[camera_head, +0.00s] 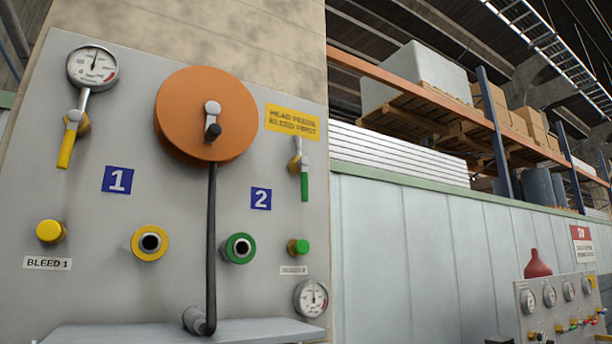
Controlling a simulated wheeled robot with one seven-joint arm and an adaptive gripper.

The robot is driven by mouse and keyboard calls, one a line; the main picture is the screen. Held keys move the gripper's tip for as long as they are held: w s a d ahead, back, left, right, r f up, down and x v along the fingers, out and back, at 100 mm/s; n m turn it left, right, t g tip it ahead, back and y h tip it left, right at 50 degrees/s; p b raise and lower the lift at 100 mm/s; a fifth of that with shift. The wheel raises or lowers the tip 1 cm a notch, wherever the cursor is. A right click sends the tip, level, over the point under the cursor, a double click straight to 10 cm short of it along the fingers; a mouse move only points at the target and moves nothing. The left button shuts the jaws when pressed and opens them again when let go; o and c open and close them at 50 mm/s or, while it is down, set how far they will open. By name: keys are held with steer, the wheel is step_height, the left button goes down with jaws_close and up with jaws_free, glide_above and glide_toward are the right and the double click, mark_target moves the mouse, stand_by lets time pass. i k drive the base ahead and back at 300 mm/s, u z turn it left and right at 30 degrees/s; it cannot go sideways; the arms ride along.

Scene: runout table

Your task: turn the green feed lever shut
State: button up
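The green feed lever (304,183) is on the right side of the grey panel (90,280), below the yellow sign. Its green handle hangs straight down from a metal pivot, near the blue 2 label (261,198). A yellow lever (67,148) hangs down at a slight tilt on the left, below a gauge (92,67). A green bleed knob (298,246) sits below the green lever. My gripper is not in view.
An orange reel (206,114) with a crank handle and a black hose (211,240) stands out from the panel between the levers. A yellow port (149,243) and a green port (238,248) flank the hose. A grey shelf (130,333) juts out below.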

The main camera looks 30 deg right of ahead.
mark_target(303, 163)
steer(key=z, duration=2.45)
steer(key=k, duration=0.7)
steer(key=u, duration=0.8)
steer(key=i, duration=0.45)
steer(key=z, duration=0.1)
